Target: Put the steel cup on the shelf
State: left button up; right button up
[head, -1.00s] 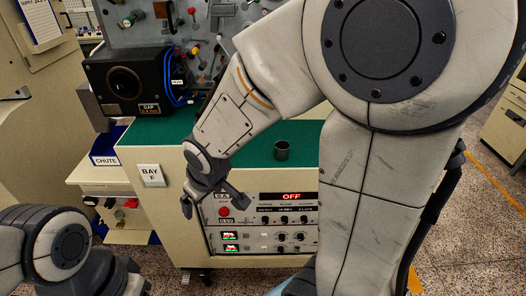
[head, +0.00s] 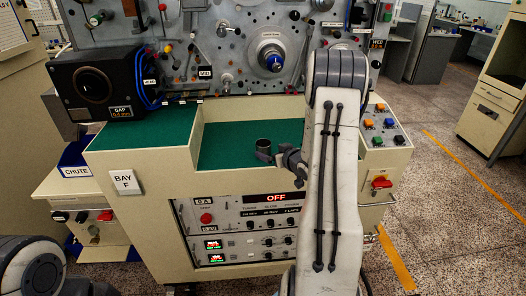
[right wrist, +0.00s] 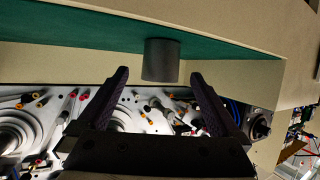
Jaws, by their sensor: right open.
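The steel cup (head: 263,146), a small dark grey cylinder, stands upright on the green work surface (head: 225,150) of the winding machine. My right gripper (head: 279,157) is open beside the cup, at its right and near side in the head view. In the right wrist view, where the scene appears upside down, the cup (right wrist: 161,60) shows between and just past the two spread fingertips (right wrist: 160,76), with gaps on both sides. I cannot tell which surface is the shelf. My left gripper is not in view; only part of that arm shows at bottom left.
A raised green ledge (head: 150,128) is left of the cup, with a black gauge box (head: 95,85) behind it. The spindle panel (head: 225,50) stands at the back. A button console (head: 385,130) is at right. The green surface around the cup is mostly clear.

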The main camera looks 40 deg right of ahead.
aim_at(267, 151)
jog(key=p+x, duration=0.1)
jog(key=x, duration=0.5)
jog(key=shift+w+a+f+p, duration=0.1)
jog(key=shift+f+p, duration=0.25)
jog(key=shift+f, duration=0.15)
jog(key=shift+r, duration=0.1)
grip_shut()
